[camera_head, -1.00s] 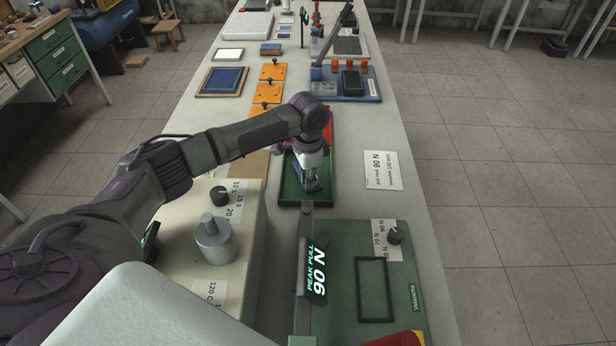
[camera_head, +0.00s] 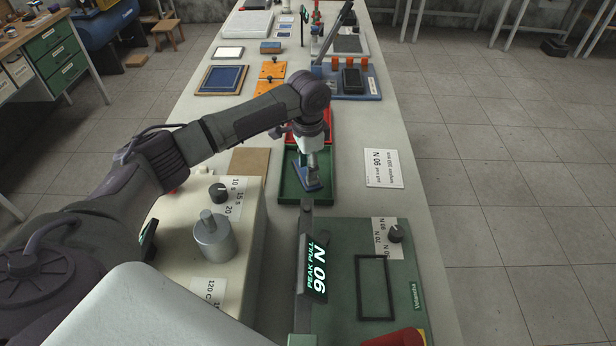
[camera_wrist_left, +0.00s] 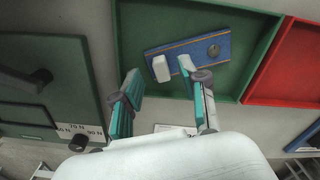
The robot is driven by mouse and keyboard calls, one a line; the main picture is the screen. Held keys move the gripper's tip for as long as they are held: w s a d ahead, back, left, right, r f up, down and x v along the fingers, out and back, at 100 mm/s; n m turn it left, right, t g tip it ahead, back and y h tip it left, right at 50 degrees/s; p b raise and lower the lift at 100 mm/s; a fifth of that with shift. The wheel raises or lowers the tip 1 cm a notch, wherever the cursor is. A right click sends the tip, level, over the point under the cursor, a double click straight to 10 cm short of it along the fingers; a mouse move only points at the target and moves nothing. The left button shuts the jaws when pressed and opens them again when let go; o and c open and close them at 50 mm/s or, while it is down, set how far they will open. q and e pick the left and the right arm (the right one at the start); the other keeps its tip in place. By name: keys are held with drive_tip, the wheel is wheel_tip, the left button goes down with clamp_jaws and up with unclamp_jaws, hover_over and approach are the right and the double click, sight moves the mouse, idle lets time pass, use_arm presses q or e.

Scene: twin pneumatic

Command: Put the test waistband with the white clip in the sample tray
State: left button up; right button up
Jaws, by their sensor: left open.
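The test waistband, a blue strip with an orange line, lies in the green tray (camera_head: 291,190); it shows in the head view (camera_head: 304,178) and the left wrist view (camera_wrist_left: 225,42). In the wrist view it has a white clip (camera_wrist_left: 161,68) near its left end and a round metal stud near the middle right. My left gripper (camera_head: 313,166) is open just above the tray. In the wrist view its teal fingers (camera_wrist_left: 160,82) are apart, with the right fingertip overlapping the strip's near edge. Whether it touches is unclear. My right gripper is out of view.
A red tray (camera_wrist_left: 290,72) adjoins the green one. The green tester (camera_head: 340,295) with its "90 N" display stands nearer me. A cream unit (camera_head: 180,245) with a metal cylinder stands at left. Orange plates (camera_head: 271,70) lie beyond; bench is clear around the white card (camera_head: 382,168).

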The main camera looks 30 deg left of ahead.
use_arm(q)
wheel_tip(320, 180, up, 8)
drive_tip(key=b, duration=0.1)
idle(0.5)
